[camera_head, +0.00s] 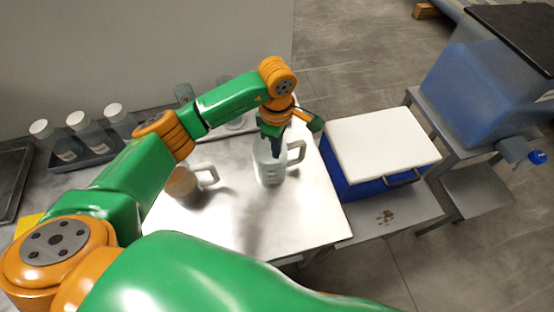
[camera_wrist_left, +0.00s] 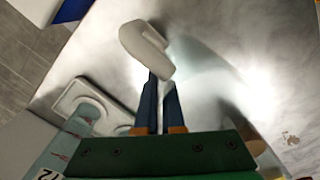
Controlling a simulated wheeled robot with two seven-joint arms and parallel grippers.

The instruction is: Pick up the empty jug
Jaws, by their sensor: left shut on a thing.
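The empty-looking translucent jug (camera_head: 270,172) stands upright on the pale work table, its handle to the right. My left gripper (camera_head: 277,152) points down at its top, with the dark fingers shut on it. In the left wrist view the two blue fingers (camera_wrist_left: 160,108) are close together at a pale curved piece (camera_wrist_left: 144,48); I cannot tell which part of the jug it is. My right gripper is not in view.
A second jug (camera_head: 183,186) with brownish contents stands to the left on the table (camera_head: 225,220). Several white-capped jars (camera_head: 82,127) stand in a dark tray behind. To the right are a blue bin with a white lid (camera_head: 380,145) and a large blue tank (camera_head: 480,85).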

